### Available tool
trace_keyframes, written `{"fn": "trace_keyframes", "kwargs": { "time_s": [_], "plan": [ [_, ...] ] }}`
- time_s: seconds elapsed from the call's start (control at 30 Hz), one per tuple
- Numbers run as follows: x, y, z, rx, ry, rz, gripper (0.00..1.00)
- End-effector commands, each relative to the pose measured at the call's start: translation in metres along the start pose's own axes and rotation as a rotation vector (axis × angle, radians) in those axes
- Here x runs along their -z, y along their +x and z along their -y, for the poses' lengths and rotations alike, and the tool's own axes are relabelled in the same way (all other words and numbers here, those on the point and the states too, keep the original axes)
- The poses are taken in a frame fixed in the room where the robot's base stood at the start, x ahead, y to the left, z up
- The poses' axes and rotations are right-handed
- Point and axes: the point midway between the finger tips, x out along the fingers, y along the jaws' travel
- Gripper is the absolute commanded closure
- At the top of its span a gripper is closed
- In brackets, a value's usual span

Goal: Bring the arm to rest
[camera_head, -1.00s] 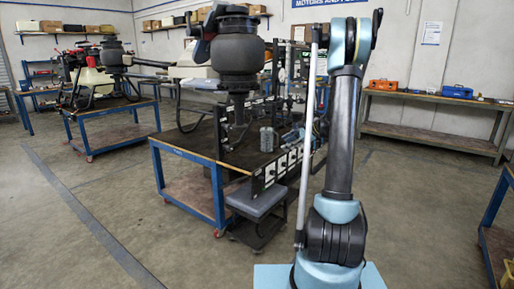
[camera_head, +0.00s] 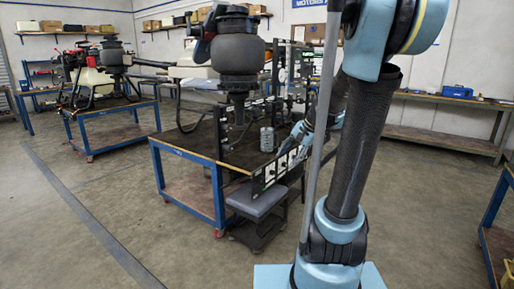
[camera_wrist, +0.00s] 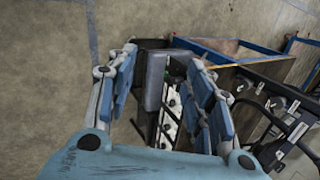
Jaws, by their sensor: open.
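My arm rises in front on the right of the head view, with its elbow high and its forearm reaching toward the drone bench (camera_head: 190,147). My gripper (camera_wrist: 162,64) is open in the wrist view, its two blue fingers spread wide with nothing gripped. Beyond the gap between the fingers lie a grey seat-topped stool (camera_wrist: 155,80) and a light panel with dark knobs (camera_wrist: 170,115), apart from the fingers. In the head view the gripper is small, partly behind my arm, near the right side of the bench.
The drone (camera_head: 238,55) stands on the bench with a metal canister (camera_head: 267,139) beside it. The stool (camera_head: 257,198) stands at the bench's near end. A second bench (camera_head: 85,118) is at left, a long wall bench (camera_head: 430,135) at right. The floor at left is clear.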

Motion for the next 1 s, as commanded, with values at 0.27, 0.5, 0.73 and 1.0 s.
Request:
{"fn": "trace_keyframes", "kwargs": {
  "time_s": [0.27,0.5,0.73,1.0],
  "plan": [
    [-0.052,-0.010,-0.058,-0.115,-0.213,-0.041,0.53],
    [-0.086,-0.013,-0.111,-0.221,-0.399,-0.066,0.53],
    [-0.113,-0.012,-0.164,-0.324,-0.575,-0.079,0.53],
    [-0.130,-0.006,-0.214,-0.426,-0.740,-0.083,0.53]
  ]
}}
